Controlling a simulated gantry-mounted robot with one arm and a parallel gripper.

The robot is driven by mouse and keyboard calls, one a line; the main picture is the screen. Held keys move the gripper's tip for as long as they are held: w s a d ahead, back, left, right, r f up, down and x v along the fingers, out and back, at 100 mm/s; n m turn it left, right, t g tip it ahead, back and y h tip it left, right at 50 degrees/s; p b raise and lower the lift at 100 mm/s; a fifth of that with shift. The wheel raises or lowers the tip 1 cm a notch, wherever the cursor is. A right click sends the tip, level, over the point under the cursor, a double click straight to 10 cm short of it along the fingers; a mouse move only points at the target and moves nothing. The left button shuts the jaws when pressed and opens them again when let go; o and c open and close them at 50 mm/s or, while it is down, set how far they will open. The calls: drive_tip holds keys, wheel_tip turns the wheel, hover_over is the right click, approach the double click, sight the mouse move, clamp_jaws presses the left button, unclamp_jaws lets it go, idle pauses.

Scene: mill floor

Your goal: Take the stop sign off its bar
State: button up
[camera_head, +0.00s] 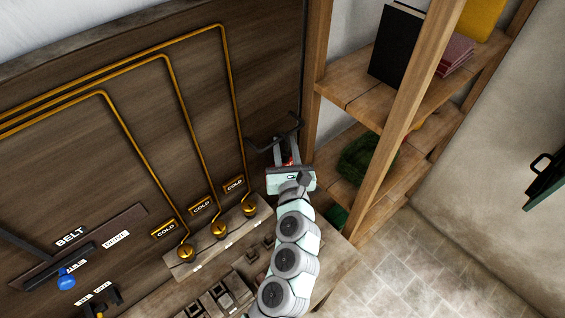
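My gripper (285,149) is at the upper middle, in front of the wooden panel's right edge and beside the shelf. Its two fingers point away from the camera, with a gap between them. A dark bar (260,146) sticks out at the panel's edge, right at the fingertips. A small red patch (290,160) shows between the fingers; it may be part of the stop sign, but no lettering is visible. The gripper body hides most of that spot. I cannot tell whether the fingers touch the red thing or the bar.
A wooden shelf (352,88) with a black book (396,45) and green cloth (366,156) stands close on the right. Orange pipes (182,102) run down the panel to brass knobs (219,229) marked COLD. A bench (336,262) lies below. Floor (425,262) at lower right is clear.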

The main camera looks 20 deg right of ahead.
drive_tip(key=shift+c, duration=0.2)
clamp_jaws()
idle(0.5)
